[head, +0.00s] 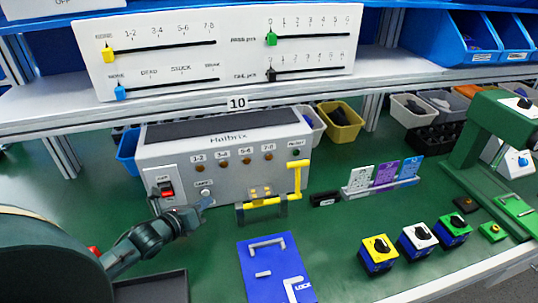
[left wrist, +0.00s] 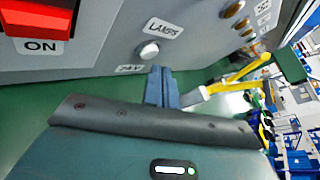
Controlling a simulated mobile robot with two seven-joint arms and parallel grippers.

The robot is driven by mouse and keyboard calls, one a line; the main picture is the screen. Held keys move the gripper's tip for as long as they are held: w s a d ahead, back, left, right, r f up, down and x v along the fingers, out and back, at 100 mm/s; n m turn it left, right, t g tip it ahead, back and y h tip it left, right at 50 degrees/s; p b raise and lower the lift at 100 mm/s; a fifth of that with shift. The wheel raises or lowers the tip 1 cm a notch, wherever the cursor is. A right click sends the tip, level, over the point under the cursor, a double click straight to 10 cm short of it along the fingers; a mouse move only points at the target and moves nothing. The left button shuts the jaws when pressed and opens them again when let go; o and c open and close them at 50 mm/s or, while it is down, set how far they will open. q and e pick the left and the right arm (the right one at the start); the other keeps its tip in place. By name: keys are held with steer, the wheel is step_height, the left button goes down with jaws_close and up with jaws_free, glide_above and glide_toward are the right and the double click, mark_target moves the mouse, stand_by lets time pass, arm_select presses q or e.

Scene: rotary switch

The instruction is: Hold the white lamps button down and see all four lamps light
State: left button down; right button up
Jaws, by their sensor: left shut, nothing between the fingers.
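The grey Malbrix box (head: 225,148) stands on the green bench. Its white LAMPS button (left wrist: 148,50) is a round dome under its label, on the front panel. The four lamps (head: 247,160) in a row above look dull brown and unlit; some show in the left wrist view (left wrist: 233,10). My left gripper (head: 205,203) is at the panel, close to the button. In the left wrist view its shut, empty fingers (left wrist: 159,75) point at the panel just below the button, with a small gap showing in the picture; contact in depth cannot be told. My right gripper is not in view.
A red ON switch (head: 166,189) is left of the button. A yellow handle (head: 297,180) and yellow clamp parts stand at the box's right front. A blue plate (head: 262,285) lies in front. Coloured knob blocks (head: 418,240) stand to the right.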

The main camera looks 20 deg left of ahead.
arm_select(q)
steer(key=shift+s+d, duration=0.1)
steer(key=shift+s+d+r+p, duration=0.1)
steer(key=shift+s+d+p, duration=0.6)
steer(key=shift+s+p, duration=0.15)
steer(key=shift+s+d+p, duration=0.55)
steer(key=shift+s+d, duration=0.3)
steer(key=shift+s, duration=0.2)
